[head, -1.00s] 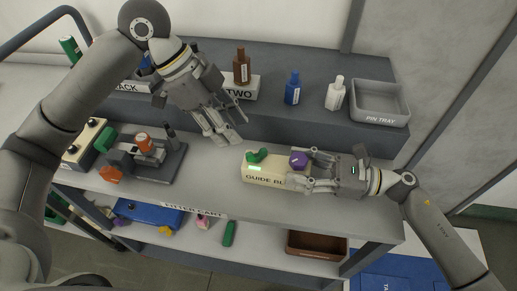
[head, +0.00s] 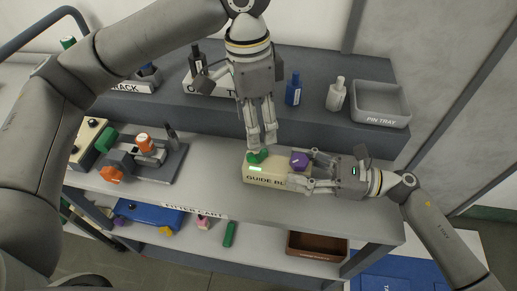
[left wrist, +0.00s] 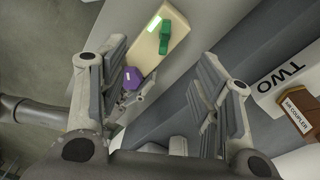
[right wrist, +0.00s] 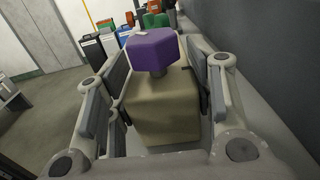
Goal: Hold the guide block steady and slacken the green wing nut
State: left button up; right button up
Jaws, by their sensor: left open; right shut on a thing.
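The cream guide block (head: 265,180) lies on the cart's worktop, lettered on its front. The green wing nut (head: 257,157) sits on its left end and a purple knob (head: 299,160) on its right end. My right gripper (head: 312,173) is shut on the block's right end; the right wrist view shows the block (right wrist: 165,108) between the fingers. My left gripper (head: 262,140) is open, fingers pointing down, just above and behind the wing nut. In the left wrist view the wing nut (left wrist: 165,38) shows beyond the open fingers, apart from them.
A clamp-like fixture with orange parts (head: 145,155) stands left of the block. Worktop between them is clear.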

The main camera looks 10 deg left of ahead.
aim_at(257, 152)
pick_arm(q)
jog(key=shift+r+n+y, duration=0.15)
jog(key=shift+n+y, duration=0.25)
jog(key=shift+f, duration=4.45)
jog(key=shift+c, duration=0.3)
grip_shut()
